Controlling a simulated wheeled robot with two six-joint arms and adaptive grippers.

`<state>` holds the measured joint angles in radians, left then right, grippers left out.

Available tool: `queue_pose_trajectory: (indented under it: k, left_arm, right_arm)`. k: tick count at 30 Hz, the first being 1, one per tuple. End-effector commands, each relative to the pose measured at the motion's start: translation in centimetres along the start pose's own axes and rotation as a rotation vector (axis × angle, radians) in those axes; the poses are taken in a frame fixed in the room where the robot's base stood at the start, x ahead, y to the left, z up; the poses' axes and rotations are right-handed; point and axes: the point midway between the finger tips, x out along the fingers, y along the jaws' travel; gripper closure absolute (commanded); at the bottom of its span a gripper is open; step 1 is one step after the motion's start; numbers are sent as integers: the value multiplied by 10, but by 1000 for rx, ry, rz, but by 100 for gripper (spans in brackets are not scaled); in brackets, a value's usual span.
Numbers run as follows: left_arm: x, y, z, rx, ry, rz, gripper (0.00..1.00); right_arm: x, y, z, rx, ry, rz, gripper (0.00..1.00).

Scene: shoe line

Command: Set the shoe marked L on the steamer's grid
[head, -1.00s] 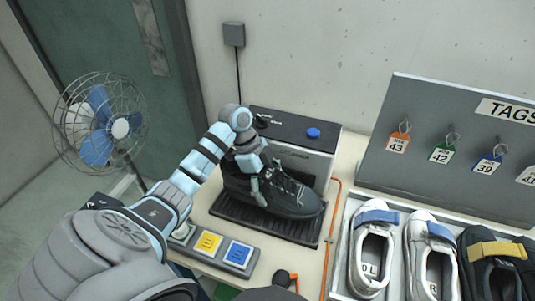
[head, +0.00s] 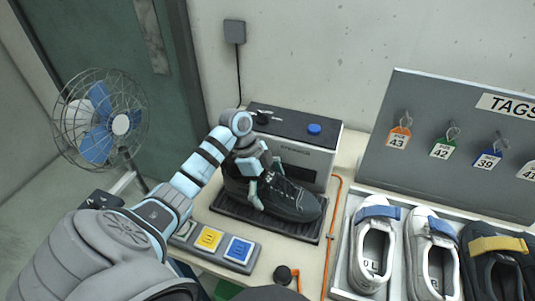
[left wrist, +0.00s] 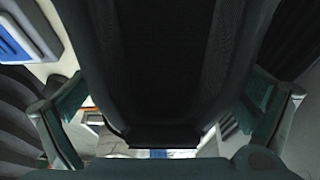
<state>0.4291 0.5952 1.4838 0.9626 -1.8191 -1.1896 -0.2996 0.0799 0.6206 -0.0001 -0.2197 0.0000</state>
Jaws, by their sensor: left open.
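A black shoe (head: 291,199) rests on the dark ribbed grid (head: 228,205) of the steamer (head: 310,160), toe to the right. No L mark on it can be read from here. In the left wrist view the dark shoe (left wrist: 160,60) fills the middle, between the two spread fingers. My right gripper is not in view.
A tray (head: 340,240) of several shoes with coloured straps stands at the right, below a grey tag board (head: 420,165). A panel with yellow and blue buttons (head: 225,248) sits before the grid. An orange cable (head: 333,215) runs beside the steamer. A fan (head: 100,120) stands left.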

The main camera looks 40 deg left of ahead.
Motion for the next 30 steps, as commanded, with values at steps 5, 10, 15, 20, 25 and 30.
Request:
queue_pose_trajectory:
  k: [5,10,15,20,25,30]
  left_arm:
    - [-13,-1,0,1,-1,-4,0]
    - [-58,-1,1,1,-3,-6,0]
    - [-101,0,0,2,-1,-4,0]
    - [-119,1,0,0,0,-2,0]
    - [-121,1,0,0,0,-1,0]
    - [-120,1,0,0,0,-1,0]
  right_arm:
    - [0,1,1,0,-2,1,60]
    - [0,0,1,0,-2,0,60]
    - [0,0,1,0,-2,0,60]
    - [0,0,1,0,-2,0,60]
    - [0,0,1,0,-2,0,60]
    - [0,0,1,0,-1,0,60]
